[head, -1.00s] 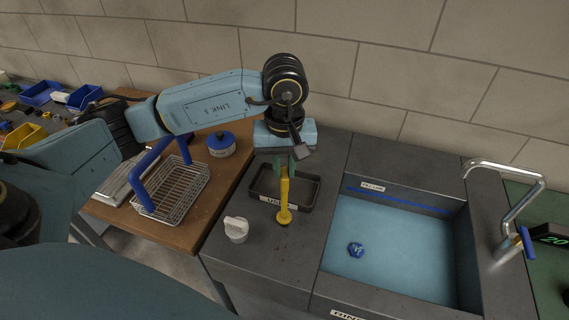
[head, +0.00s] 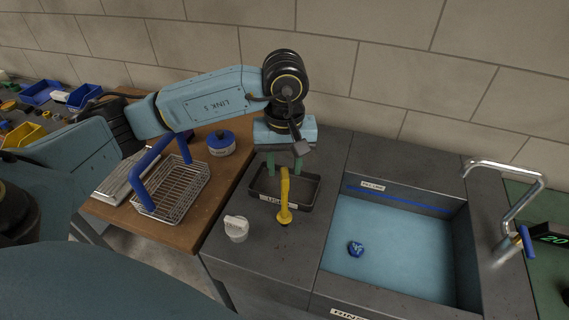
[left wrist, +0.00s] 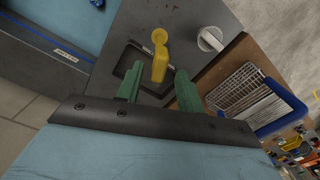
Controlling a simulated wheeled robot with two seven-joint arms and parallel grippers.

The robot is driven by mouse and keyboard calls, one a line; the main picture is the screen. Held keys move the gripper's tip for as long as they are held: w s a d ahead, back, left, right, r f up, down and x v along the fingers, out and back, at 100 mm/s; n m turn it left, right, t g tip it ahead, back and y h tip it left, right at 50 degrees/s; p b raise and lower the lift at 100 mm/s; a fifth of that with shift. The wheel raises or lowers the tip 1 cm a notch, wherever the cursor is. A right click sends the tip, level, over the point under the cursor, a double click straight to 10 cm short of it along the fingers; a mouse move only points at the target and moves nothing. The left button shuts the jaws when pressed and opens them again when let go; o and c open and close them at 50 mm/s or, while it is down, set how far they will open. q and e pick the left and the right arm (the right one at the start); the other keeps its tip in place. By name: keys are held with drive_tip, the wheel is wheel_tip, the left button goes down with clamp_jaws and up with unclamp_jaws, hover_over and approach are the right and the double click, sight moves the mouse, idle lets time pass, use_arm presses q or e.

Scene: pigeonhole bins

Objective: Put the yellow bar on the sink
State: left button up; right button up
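The yellow bar (head: 285,188) has a round knob at its near end. It is at the black tray on the dark grey sink counter (head: 262,245), left of the basin. It overlaps the tray's front rim, with the knob over the counter; I cannot tell exactly how it rests. My left gripper (head: 285,166) is above the tray, its green fingers apart on either side of the bar's far end. In the left wrist view the bar (left wrist: 160,56) shows between the open fingers, with gaps on both sides. My right gripper is not in view.
The black tray (head: 314,192) lies under my gripper. A white knob-like piece (head: 236,229) stands at the counter's left. The blue-floored basin (head: 395,245) holds a small blue piece (head: 355,249). A tap (head: 508,243) stands at right. A wire rack (head: 172,190) and blue-lidded pot (head: 221,145) are at left.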

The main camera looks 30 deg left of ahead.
use_arm(q)
wheel_tip(320, 180, up, 12)
drive_tip(key=b, duration=0.1)
drive_tip(key=shift+f, duration=0.25)
